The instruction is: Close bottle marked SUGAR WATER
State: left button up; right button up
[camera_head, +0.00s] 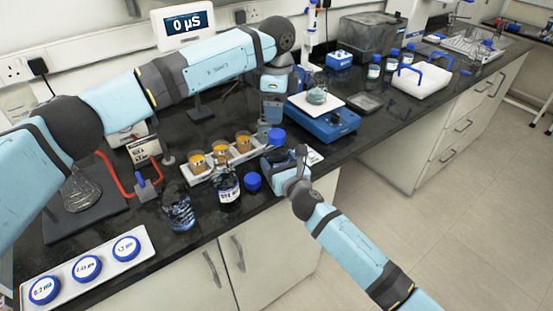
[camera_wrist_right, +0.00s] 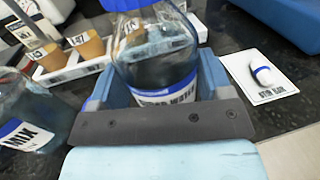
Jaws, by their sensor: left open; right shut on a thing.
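The SUGAR WATER bottle (camera_wrist_right: 160,80) stands upright between the jaws of my right gripper (camera_wrist_right: 160,95), its label facing the wrist camera. In the head view my right gripper (camera_head: 285,160) is at the bench's front edge and hides much of the bottle. A blue cap (camera_head: 276,138) shows at the bottle's top, and blue (camera_wrist_right: 130,4) also shows at the wrist view's top edge. I cannot tell whether it is screwed down. My left gripper (camera_head: 273,112) is open, pointing down just above this cap. Another blue cap (camera_head: 252,182) lies on the bench nearby.
The MIX bottle (camera_wrist_right: 32,112) stands left of the held bottle; it also shows in the head view (camera_head: 228,188). Behind are orange-filled cups in a white rack (camera_head: 196,178). A glass beaker (camera_head: 178,212) stands left. A blue balance (camera_head: 322,125) stands behind right.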

aim_at(277, 133)
pick_arm(q)
jog(key=shift+f, duration=0.1)
dwell(0.3)
jog(key=shift+f, duration=3.95)
